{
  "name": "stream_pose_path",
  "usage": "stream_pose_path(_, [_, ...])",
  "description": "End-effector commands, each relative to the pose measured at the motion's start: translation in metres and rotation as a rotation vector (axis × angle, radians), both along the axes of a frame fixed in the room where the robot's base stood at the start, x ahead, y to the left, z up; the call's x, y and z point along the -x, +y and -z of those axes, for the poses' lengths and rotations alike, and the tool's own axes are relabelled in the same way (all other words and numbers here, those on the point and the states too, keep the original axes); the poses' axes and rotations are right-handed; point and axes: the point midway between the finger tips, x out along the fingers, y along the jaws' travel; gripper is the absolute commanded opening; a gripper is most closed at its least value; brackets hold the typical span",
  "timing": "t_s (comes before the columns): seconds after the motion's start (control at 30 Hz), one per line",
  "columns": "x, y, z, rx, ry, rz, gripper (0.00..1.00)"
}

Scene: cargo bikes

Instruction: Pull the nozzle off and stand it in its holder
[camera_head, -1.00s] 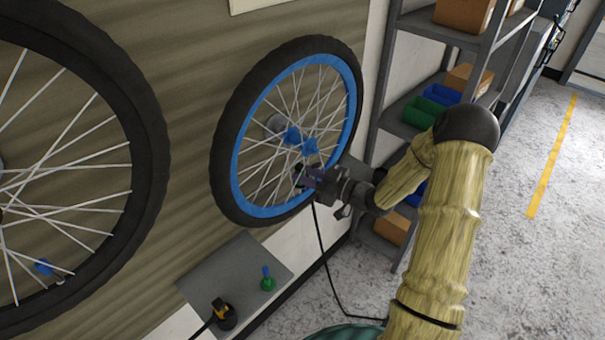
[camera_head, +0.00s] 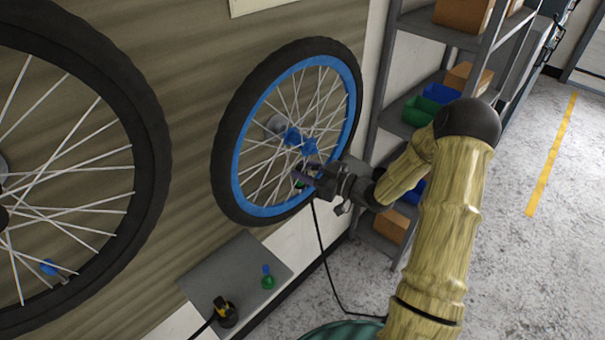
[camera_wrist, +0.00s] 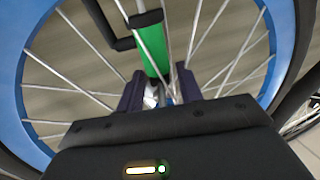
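The nozzle, a green cylinder with a black side lever (camera_wrist: 150,45), is at the wheel's spokes in the wrist view. A small bit of its green shows in the head view (camera_head: 300,184). My gripper (camera_wrist: 160,85) is open, with its two dark fingers spread on either side of the nozzle's near end. I cannot tell whether either finger touches it. The valve is not clearly visible. On the grey shelf (camera_head: 215,270) stand a green piece with a blue top (camera_head: 267,279) and a black and yellow piece with a cable (camera_head: 226,313). I cannot tell which is the holder.
The blue-rimmed wheel (camera_head: 240,170) is directly at my gripper, its spokes close to the fingers. A black hose (camera_head: 320,240) hangs from there to the floor. A larger wheel (camera_head: 150,150) is at left. A metal rack with bins (camera_head: 425,105) stands behind my arm.

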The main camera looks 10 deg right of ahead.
Motion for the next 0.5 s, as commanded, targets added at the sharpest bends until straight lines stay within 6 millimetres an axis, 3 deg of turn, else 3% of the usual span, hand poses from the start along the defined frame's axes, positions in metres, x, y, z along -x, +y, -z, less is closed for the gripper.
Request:
stream_pose_path(0.07, [-0.0001,-0.0001,-0.0001,0.000,0.000,0.000,0.50])
stream_pose_path(0.5, [0.0054,-0.0083,0.0014,0.001,0.001,0.003,0.50])
